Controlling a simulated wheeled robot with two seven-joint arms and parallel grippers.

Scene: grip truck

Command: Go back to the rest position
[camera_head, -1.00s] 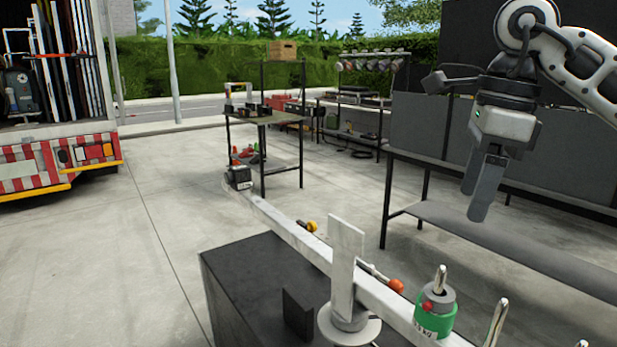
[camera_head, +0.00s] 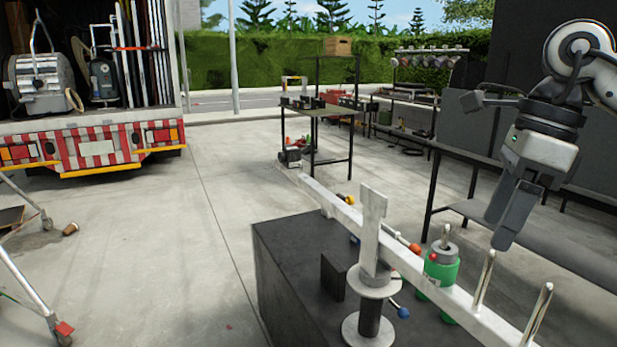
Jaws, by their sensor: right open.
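My right gripper (camera_head: 508,222) is raised at the right of the head view, its two grey fingers pointing down. It is open and I see nothing between its fingers. It hangs above and to the right of a long white beam (camera_head: 407,262) on a dark box. A green weight (camera_head: 441,273) with a grey top and red knob sits at the beam, apart from the gripper. My left gripper is not in view.
The dark box (camera_head: 290,290) fills the lower middle. Metal pegs (camera_head: 484,275) stand up at the right of the beam. A truck (camera_head: 95,145) with a striped rear is at the left, and stand legs (camera_head: 30,290) are nearer. A small table (camera_head: 325,110) stands behind. Concrete between is clear.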

